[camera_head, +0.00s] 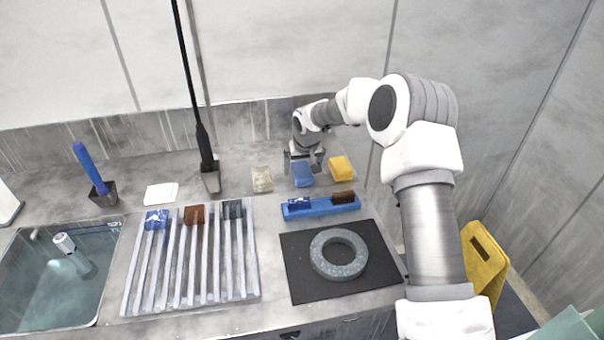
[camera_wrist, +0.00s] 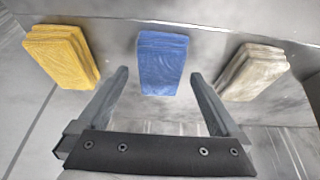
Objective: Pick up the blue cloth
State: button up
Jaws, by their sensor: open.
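The blue cloth (camera_head: 302,176) is a folded stack on the counter near the back wall, between a beige cloth and a yellow cloth. In the wrist view the blue cloth (camera_wrist: 162,62) lies ahead of the gap between my fingers, roughly centred. My gripper (camera_head: 303,158) is open and empty, just behind and above the blue cloth in the head view. The wrist view shows both fingers of my gripper (camera_wrist: 158,78) spread apart. I cannot tell the exact height of the fingertips over the cloth.
The yellow cloth (camera_head: 341,168) and the beige cloth (camera_head: 262,179) flank the blue one with gaps. In front are a blue holder (camera_head: 320,207), a dark mat (camera_head: 300,283) with a grey ring (camera_head: 338,254), and a slatted rack (camera_head: 190,298). A sink (camera_head: 30,300) is at left.

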aim_at(306, 171)
jog(key=shift+f+b, duration=0.2)
jog(key=shift+b, duration=0.15)
dwell(0.4)
jog(key=c, duration=1.4)
jog(key=shift+r, duration=0.1)
jog(key=shift+r+p, duration=0.4)
jog(key=shift+p, duration=0.05)
jog(key=r, duration=0.2)
jog(key=d+r, duration=0.1)
jog(key=r, duration=0.1)
jog(key=shift+s+r, duration=0.15)
jog(key=shift+r, duration=0.05)
jog(key=s+d+r, duration=0.1)
jog(key=d+r, duration=0.1)
jog(key=d, duration=0.1)
jog(key=s+d+r, duration=0.1)
jog(key=d+r, duration=0.1)
jog(key=d, duration=0.1)
jog(key=s+d+r, duration=0.1)
jog(key=d+r, duration=0.1)
jog(key=d, duration=0.2)
jog(key=shift+s, duration=0.25)
